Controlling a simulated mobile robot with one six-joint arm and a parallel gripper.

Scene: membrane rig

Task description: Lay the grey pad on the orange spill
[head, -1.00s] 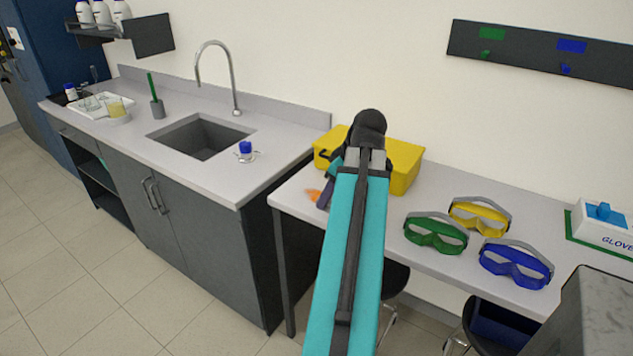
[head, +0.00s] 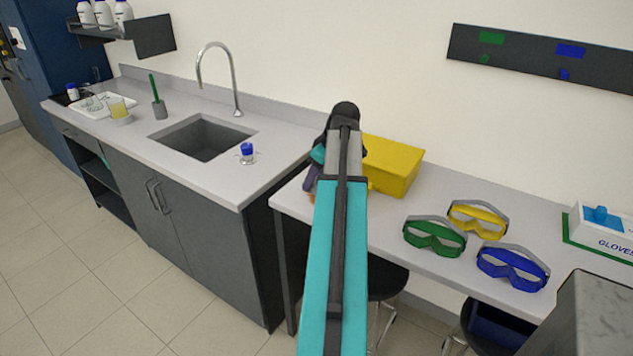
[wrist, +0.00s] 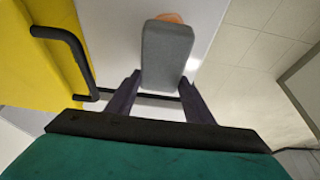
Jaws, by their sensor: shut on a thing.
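The grey pad (wrist: 167,58) is a rounded block between the fingertips of my gripper (wrist: 160,82) in the wrist view, and the jaws are shut on it. The orange spill (wrist: 170,18) shows as a small strip past the pad's far end; the pad hides the rest. I cannot tell whether the pad touches the spill or hangs just above it. In the head view a sliver of orange shows beside my gripper (head: 309,182) at the left end of the white table, and the arm hides the pad.
A yellow box (head: 395,165) stands close to my gripper; its black handle (wrist: 75,50) shows in the wrist view. Green goggles (head: 434,238), yellow goggles (head: 478,217) and blue goggles (head: 512,266) lie further right. The sink counter (head: 245,185) stands at the left.

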